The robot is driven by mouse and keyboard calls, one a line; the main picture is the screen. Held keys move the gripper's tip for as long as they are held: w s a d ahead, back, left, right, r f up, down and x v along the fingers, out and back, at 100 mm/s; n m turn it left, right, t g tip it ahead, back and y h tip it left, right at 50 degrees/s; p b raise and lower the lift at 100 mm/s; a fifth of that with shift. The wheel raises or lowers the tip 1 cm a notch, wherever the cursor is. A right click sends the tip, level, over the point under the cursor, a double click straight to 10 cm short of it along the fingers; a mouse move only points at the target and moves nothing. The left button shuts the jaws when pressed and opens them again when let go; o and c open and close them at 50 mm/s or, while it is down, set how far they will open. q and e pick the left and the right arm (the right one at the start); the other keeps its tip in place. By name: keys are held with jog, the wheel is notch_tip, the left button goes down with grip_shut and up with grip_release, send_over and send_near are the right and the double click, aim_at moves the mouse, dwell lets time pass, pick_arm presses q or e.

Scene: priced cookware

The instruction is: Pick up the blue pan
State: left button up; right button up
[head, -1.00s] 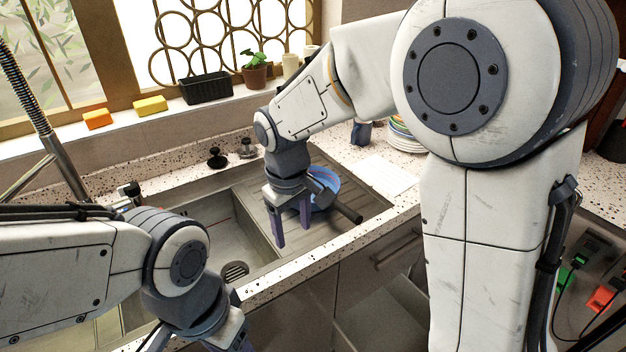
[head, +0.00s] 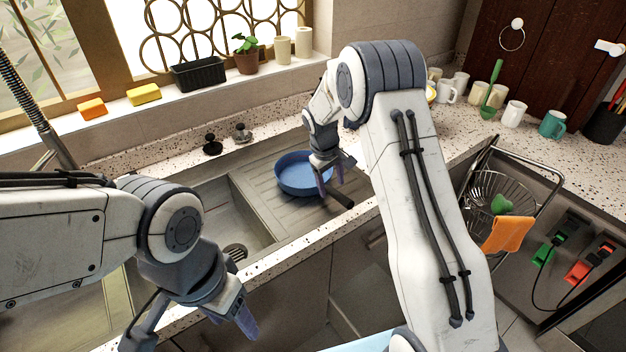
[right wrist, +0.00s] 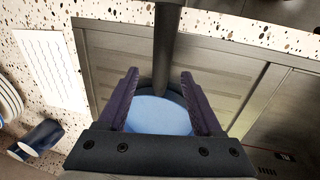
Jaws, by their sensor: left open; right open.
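The blue pan (head: 297,174) sits on the ribbed drainboard beside the sink, its dark handle (head: 340,197) pointing toward the counter's front edge. My right gripper (head: 331,182) is open just above the pan's handle side. In the right wrist view the pan (right wrist: 158,115) shows partly between the two open fingers, and its handle (right wrist: 166,50) runs up the picture between them. I cannot tell whether the fingers touch it. My left gripper (head: 240,318) is open and empty low in front of the sink, away from the pan.
The sink basin (head: 215,225) lies left of the drainboard. A black planter (head: 199,74), a potted plant (head: 246,56) and sponges (head: 143,94) stand on the sill. Mugs (head: 513,114) and a wire basket (head: 500,190) are at the right.

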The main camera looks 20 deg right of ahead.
aim_at(332, 189)
jog(key=shift+w+d+f+p, duration=0.15)
jog(key=shift+f+p, duration=0.1)
jog(key=shift+f, duration=0.7)
jog(key=shift+s+d+f+p, duration=0.1)
jog(key=shift+d+f+p, duration=0.1)
jog(key=shift+f, duration=0.7)
grip_shut()
jog(key=shift+w+r, duration=0.1)
jog(key=shift+w, duration=0.05)
